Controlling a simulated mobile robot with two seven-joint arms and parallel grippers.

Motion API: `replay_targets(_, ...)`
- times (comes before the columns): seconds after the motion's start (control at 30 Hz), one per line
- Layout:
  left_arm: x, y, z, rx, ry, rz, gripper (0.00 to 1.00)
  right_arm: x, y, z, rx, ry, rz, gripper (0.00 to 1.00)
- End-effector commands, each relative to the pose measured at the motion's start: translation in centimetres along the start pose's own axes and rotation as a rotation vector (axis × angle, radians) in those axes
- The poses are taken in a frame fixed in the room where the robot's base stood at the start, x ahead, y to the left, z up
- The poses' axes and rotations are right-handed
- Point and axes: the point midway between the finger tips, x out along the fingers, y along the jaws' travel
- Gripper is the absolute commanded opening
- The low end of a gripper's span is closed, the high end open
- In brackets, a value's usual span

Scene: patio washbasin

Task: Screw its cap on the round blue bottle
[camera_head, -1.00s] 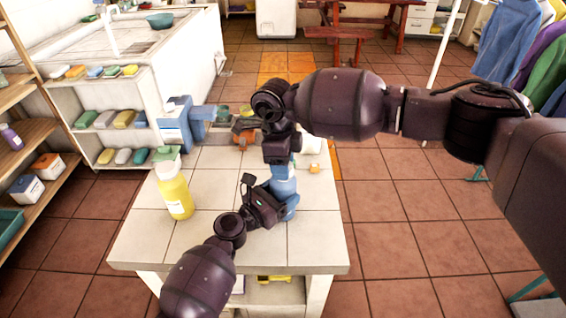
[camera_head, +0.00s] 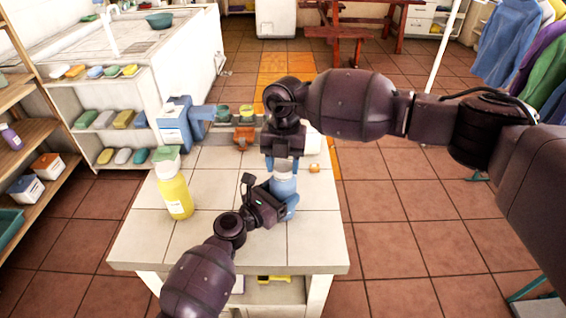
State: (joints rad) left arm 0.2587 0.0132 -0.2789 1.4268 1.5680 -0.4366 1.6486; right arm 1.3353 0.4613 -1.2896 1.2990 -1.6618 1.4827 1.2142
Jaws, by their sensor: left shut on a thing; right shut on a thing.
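The round blue bottle (camera_head: 284,187) stands upright on the tiled table (camera_head: 215,235). My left gripper (camera_head: 281,207) is shut on its lower body from the left front and covers part of it. My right gripper (camera_head: 284,164) points down from above, directly over the bottle's neck, and is shut on the pale cap (camera_head: 284,169). The cap is at the top of the bottle and partly covered by the fingers. I cannot tell how far it is seated on the thread.
The table's front right is clear.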

Motion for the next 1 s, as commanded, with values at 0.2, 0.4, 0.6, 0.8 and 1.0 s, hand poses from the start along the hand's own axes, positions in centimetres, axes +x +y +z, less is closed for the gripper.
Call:
replay_targets(0.2,-0.05,0.05,-0.07,-0.001,0.001,0.001,0.03,-0.07,-0.08,0.03,0.303,-0.001,0.037,0.27)
replay_targets(0.4,-0.05,0.05,-0.08,-0.001,0.002,0.001,0.03,-0.03,-0.06,-0.02,0.579,0.0,0.07,0.27)
replay_targets(0.6,-0.05,0.06,-0.09,-0.001,0.002,0.002,0.03,-0.03,-0.08,0.01,0.851,-0.001,0.103,0.27)
replay_targets(0.8,-0.06,0.06,-0.09,-0.001,0.002,0.002,0.03,-0.01,-0.07,-0.01,1.119,-0.002,0.135,0.27)
replay_targets(1.0,-0.06,0.06,-0.09,-0.001,0.002,0.002,0.03,0.05,-0.05,-0.06,1.377,-0.001,0.165,0.27)
